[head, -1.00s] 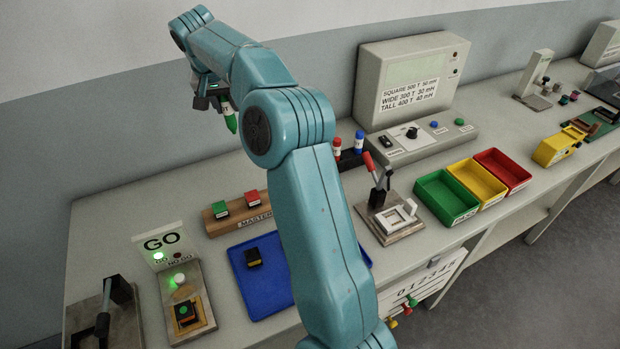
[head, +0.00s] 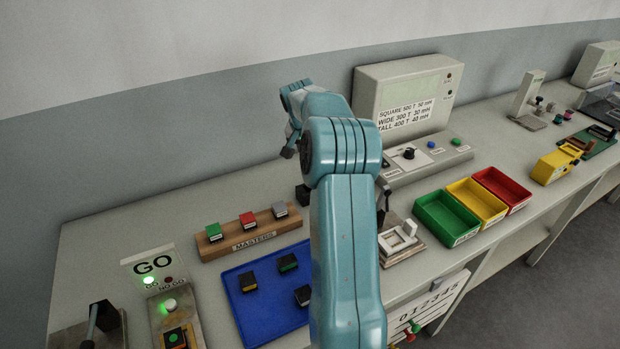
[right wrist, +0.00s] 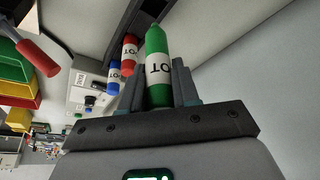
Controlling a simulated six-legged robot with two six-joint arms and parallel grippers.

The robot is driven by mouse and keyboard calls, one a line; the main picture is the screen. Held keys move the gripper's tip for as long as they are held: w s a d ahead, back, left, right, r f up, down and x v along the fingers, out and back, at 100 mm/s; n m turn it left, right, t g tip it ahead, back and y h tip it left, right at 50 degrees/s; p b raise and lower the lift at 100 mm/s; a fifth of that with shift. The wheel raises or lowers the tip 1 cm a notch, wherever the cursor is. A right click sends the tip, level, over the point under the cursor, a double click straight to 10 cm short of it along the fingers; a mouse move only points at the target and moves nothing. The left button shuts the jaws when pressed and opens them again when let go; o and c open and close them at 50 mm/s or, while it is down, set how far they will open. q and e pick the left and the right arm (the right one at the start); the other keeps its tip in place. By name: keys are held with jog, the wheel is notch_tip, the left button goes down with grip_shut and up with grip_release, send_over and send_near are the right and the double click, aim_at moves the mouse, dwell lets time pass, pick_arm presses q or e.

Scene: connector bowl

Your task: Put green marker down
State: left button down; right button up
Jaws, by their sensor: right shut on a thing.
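The green marker (right wrist: 156,58), with a white label, is held between the two fingers of my right gripper (right wrist: 160,80) in the right wrist view. A red marker (right wrist: 131,52) and a blue marker (right wrist: 114,73) stand beside it by a dark rack (right wrist: 110,28). In the head view my right arm hides the markers and most of the gripper. A dark block, likely the rack's end (head: 303,195), shows left of the arm. I cannot tell whether the green marker touches the rack. My left gripper is not in view.
A wooden masters rack (head: 248,234) and a blue tray (head: 262,318) with several small blocks lie left of my arm. The test meter (head: 405,95) stands behind it. Green, yellow and red bins (head: 447,219) are to the right. A red-handled lever (right wrist: 35,55) shows in the right wrist view.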

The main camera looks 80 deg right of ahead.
notch_tip(320, 180, down, 4)
jog(key=shift+f, duration=0.1)
notch_tip(320, 180, down, 4)
jog(key=shift+r, duration=0.25)
jog(key=shift+w+f, duration=0.1)
jog(key=shift+f, duration=0.4)
jog(key=shift+r, duration=0.1)
jog(key=o, duration=0.9)
jog(key=shift+f, duration=0.2)
jog(key=shift+c, duration=0.2)
jog(key=shift+r, duration=0.1)
